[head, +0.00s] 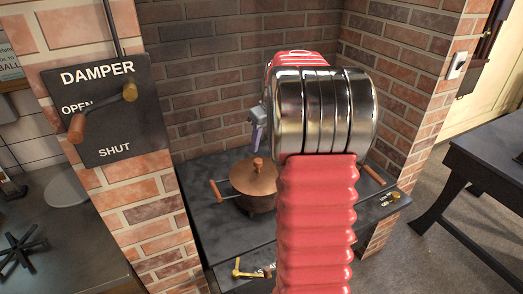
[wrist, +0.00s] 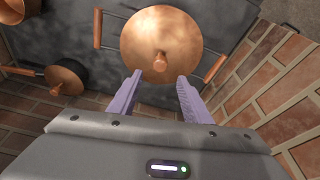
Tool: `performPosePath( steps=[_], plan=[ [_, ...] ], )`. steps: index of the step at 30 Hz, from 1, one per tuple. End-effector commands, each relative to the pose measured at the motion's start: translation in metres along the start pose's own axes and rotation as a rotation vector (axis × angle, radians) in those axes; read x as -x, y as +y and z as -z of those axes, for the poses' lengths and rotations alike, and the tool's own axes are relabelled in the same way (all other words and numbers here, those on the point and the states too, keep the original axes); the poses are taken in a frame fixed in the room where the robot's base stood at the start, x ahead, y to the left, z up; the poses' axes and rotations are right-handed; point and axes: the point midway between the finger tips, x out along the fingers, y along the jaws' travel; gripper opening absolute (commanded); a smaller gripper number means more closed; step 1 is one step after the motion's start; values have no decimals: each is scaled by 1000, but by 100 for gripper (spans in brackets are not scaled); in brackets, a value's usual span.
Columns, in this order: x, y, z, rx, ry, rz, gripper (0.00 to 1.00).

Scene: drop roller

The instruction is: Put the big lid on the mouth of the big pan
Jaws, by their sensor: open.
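The big copper lid (head: 255,178) with its upright knob lies over the mouth of the big pan (head: 262,204), looking level. In the wrist view the lid (wrist: 165,28) lies between the pan's two wooden handles, one of which (wrist: 97,28) shows at left. My gripper (wrist: 160,76) is open and empty, its purple fingers pointing towards the lid with the knob just beyond and between their tips. In the head view my gripper (head: 258,138) shows partly, above the lid. My arm hides the pan's right side there.
A smaller lidded copper vessel (wrist: 68,77) stands beside the big pan, and another copper vessel (wrist: 12,12) is cut off at the corner. Brick walls (head: 220,75) enclose the dark stove top (head: 215,240). A damper panel (head: 110,110) is at left, a dark table (head: 490,150) at right.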

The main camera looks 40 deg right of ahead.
Motion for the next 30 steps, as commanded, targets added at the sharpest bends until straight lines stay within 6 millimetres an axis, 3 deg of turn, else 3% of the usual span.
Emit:
performPosePath(
  steps=[7, 30],
  plan=[
    [22, 0, 0, 0, 0, 1, 44],
    [24, -2, 0, 1, 1, 0, 44]
  ],
)
